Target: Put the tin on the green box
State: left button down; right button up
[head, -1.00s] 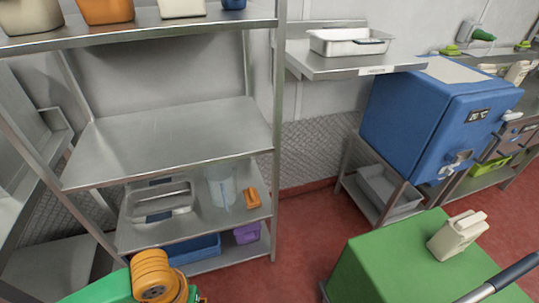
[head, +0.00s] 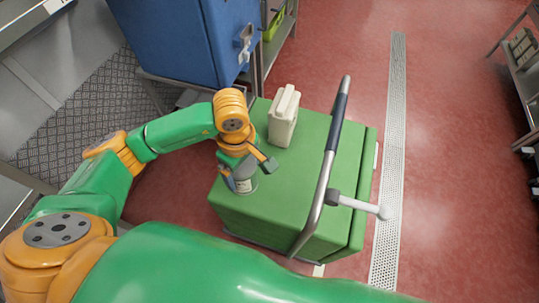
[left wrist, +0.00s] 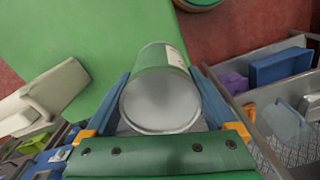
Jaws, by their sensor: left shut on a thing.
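The tin is at the near left part of the green box's top (head: 300,190). I cannot tell whether its base touches the top. In the left wrist view the tin (left wrist: 160,95) sits between the two blue-grey fingers, its round grey end facing the camera. The green box (left wrist: 110,35) shows behind it. My right gripper is not in view.
A metal handle with a dark grip (head: 337,115) rises along the box's right side. A blue cabinet (head: 190,40) stands behind.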

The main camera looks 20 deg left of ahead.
pick_arm(q)
jog(key=w+n+b, duration=0.1)
jog(key=n, duration=0.3)
jog(key=w+d+n+b, duration=0.1)
jog(key=n, duration=0.4)
jog(key=w+n+b, duration=0.2)
jog(key=n, duration=0.3)
jog(key=shift+w+d+f, duration=0.1)
jog(key=shift+d+f, duration=0.05)
jog(key=shift+f, duration=0.15)
jog(key=w+f+n+b, duration=0.1)
jog(key=f+n, duration=0.1)
jog(key=n, duration=0.3)
jog(key=d+f+n+b, duration=0.1)
jog(key=f+n, duration=0.2)
jog(key=n, duration=0.3)
jog(key=w+d+f+n+b, duration=0.1)
jog(key=f+n+b, duration=0.1)
jog(key=n, duration=0.3)
jog(key=shift+w+f+n, duration=0.15)
jog(key=shift+w+n, duration=0.15)
jog(key=shift+w, duration=0.05)
jog(key=shift+f, duration=0.15)
jog(key=shift+f, duration=0.1)
